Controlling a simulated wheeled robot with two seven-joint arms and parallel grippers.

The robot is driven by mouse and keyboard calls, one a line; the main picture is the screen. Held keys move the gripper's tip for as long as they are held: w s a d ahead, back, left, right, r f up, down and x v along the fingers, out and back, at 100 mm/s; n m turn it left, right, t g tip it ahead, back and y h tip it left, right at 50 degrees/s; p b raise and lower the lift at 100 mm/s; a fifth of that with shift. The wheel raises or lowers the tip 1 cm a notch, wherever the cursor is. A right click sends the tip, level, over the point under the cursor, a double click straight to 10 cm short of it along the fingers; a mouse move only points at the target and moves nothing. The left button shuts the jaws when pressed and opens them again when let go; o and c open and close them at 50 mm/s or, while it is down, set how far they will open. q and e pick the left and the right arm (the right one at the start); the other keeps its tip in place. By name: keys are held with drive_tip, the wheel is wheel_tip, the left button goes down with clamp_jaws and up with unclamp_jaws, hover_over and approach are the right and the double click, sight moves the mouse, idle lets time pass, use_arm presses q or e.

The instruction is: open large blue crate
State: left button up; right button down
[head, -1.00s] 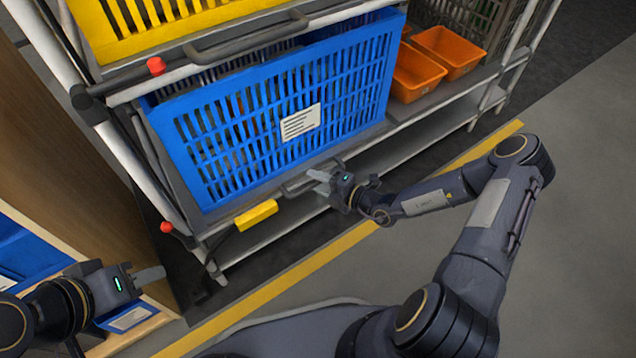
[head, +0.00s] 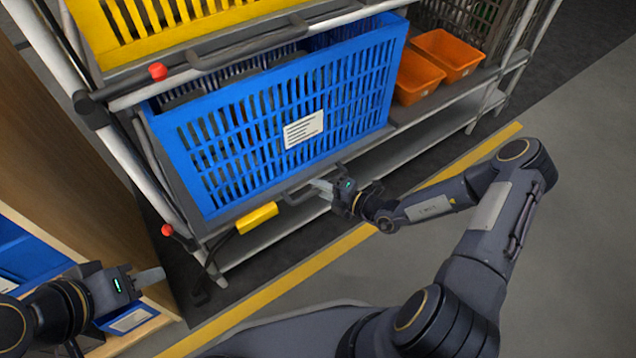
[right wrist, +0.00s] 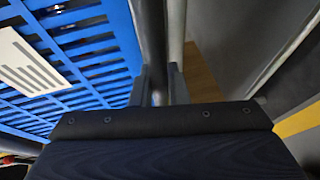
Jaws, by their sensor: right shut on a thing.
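The large blue crate (head: 357,55) sits on a grey pull-out shelf of the rack, with a white label on its slatted front. It also shows in the right wrist view (right wrist: 105,58). A dark bar handle (head: 297,194) runs along the shelf's front, below the crate. My right gripper (head: 325,187) is shut on this handle; in the right wrist view the bar passes between its fingers (right wrist: 159,88). My left gripper (head: 150,276) is away at the lower left, apart from the rack; its finger gap is not clear.
A yellow crate (head: 135,25) is on the shelf above, with its own bar handle. Orange bins (head: 447,55) stand right of the blue crate. A yellow block (head: 257,217) is at the shelf's front edge. A wooden cabinet (head: 75,170) is at left. The floor in front is clear.

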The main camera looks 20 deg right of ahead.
drive_tip(key=s+d+p, duration=0.2)
drive_tip(key=s+d, duration=0.2)
drive_tip(key=s, duration=0.9)
drive_tip(key=s+d+p, duration=0.3)
drive_tip(key=s+d, duration=0.2)
drive_tip(key=s, duration=0.8)
drive_tip(key=shift+d, duration=0.3)
drive_tip(key=c, duration=1.4)
unclamp_jaws()
drive_tip(key=shift+s, duration=0.1)
drive_tip(key=p+v, duration=0.1)
drive_tip(key=v, duration=0.6)
drive_tip(key=shift+s+d+p, duration=0.2)
drive_tip(key=shift+d+p, duration=0.1)
drive_tip(key=shift+r, duration=0.15)
